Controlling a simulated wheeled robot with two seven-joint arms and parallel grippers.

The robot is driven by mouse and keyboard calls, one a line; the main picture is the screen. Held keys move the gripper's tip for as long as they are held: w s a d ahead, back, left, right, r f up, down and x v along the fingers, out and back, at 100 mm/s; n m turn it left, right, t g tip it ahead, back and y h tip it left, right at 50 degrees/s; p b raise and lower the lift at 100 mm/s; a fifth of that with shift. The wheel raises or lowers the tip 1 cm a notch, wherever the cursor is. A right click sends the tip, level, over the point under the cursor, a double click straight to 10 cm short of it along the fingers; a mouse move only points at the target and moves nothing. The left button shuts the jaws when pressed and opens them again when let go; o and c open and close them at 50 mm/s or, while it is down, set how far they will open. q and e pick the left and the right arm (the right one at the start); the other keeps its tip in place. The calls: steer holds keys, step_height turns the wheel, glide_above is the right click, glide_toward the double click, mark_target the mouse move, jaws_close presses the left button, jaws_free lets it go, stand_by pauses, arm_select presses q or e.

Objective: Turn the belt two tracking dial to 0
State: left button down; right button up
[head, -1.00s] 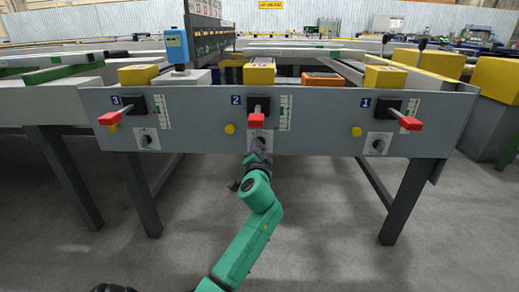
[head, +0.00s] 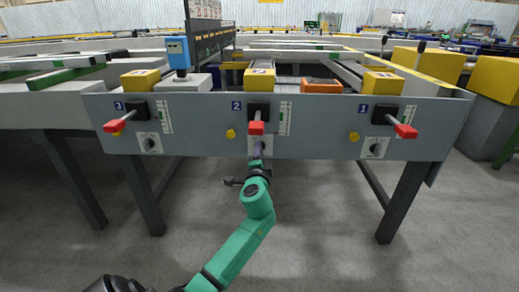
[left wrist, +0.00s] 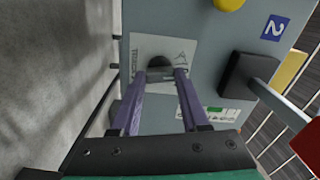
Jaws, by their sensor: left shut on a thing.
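The belt two tracking dial is a dark round knob on a white plate (head: 251,151), below the "2" label (head: 236,106) on the grey front panel. In the head view my left gripper (head: 258,148) covers the knob. In the left wrist view the dial knob (left wrist: 160,62) shows between the two purple fingertips of my left gripper (left wrist: 164,73), which is shut on it. The plate's printed marks are partly visible, but I cannot read the dial's setting. My right gripper is not in view.
A red-handled lever (head: 256,128) sticks out just above the dial and shows at right in the left wrist view (left wrist: 306,143). A yellow button (head: 230,134) sits left of the plate. Dials three (head: 149,144) and one (head: 376,150) are at either side. Floor below is clear.

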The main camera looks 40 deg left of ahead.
arm_select(q)
steer(key=shift+m+p, duration=0.6)
steer(key=shift+m, duration=0.6)
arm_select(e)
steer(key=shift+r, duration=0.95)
arm_select(q)
steer(key=shift+f, duration=0.1)
steer(key=shift+c, duration=2)
jaws_free()
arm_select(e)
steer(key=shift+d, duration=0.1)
arm_select(q)
steer(key=p+v, duration=0.2)
steer(key=v, duration=1.2)
steer(key=shift+s+d, duration=0.2)
steer(key=shift+d, duration=0.05)
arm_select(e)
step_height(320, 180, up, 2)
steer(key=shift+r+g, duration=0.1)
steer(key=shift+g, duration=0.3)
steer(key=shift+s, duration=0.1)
